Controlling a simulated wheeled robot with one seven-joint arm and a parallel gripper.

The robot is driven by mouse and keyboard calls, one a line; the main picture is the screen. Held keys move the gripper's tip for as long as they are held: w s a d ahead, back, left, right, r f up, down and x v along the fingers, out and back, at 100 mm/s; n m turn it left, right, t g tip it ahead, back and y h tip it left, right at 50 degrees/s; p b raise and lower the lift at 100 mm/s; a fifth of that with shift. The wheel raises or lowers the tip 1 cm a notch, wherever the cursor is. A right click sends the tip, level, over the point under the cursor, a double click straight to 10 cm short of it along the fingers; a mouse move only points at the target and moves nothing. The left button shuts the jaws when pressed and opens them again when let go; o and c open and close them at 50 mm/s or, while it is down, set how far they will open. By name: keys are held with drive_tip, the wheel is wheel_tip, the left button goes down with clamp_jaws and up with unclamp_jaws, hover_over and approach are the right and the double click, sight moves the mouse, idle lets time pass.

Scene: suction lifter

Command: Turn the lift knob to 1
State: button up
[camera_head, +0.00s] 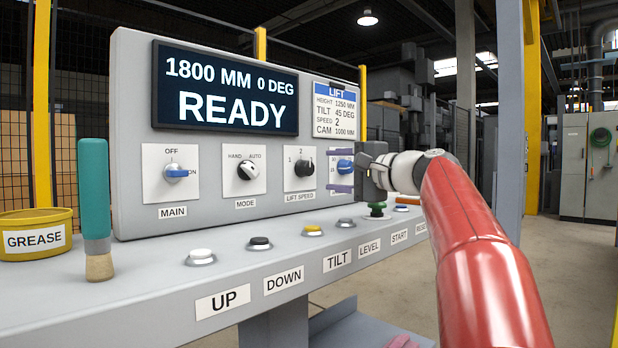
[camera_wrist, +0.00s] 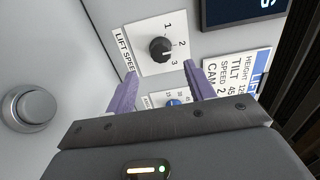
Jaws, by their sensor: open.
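The black lift speed knob (camera_head: 305,168) sits on a white plate marked 1, 2 and 3, above the label LIFT SPEED. It also shows in the wrist view (camera_wrist: 160,50), beyond my fingertips; its exact pointing is hard to make out. My gripper (camera_head: 334,165) is open, with its two purple fingers one above the other near the panel, right of the lift speed knob. In the wrist view my gripper (camera_wrist: 161,72) is empty and apart from the black knob. A blue knob (camera_head: 345,165) shows between the fingers in both views, partly hidden.
Several push buttons line the console ledge (camera_head: 140,305), with a green-topped knob (camera_head: 377,209) below my gripper. A teal-handled brush (camera_head: 96,200) and grease tub (camera_head: 35,222) stand left. A lift card (camera_head: 336,110) hangs above.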

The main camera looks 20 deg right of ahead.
sight(310, 169)
drive_tip(key=p+x, duration=0.1)
drive_tip(key=x, duration=0.5)
drive_tip(key=shift+w+a+r+p, duration=0.1)
drive_tip(key=shift+w+p, duration=0.25)
drive_tip(key=c, duration=1)
drive_tip(key=n+b, duration=0.2)
drive_tip(key=shift+f+n, duration=0.2)
drive_tip(key=shift+n, duration=0.2)
drive_tip(key=n+b, duration=0.1)
drive_tip(key=n, duration=0.1)
drive_tip(key=shift+n, duration=0.4)
drive_tip(key=n+b, duration=0.2)
drive_tip(key=n, duration=0.4)
drive_tip(key=shift+r, duration=0.1)
drive_tip(key=shift+n, duration=0.3)
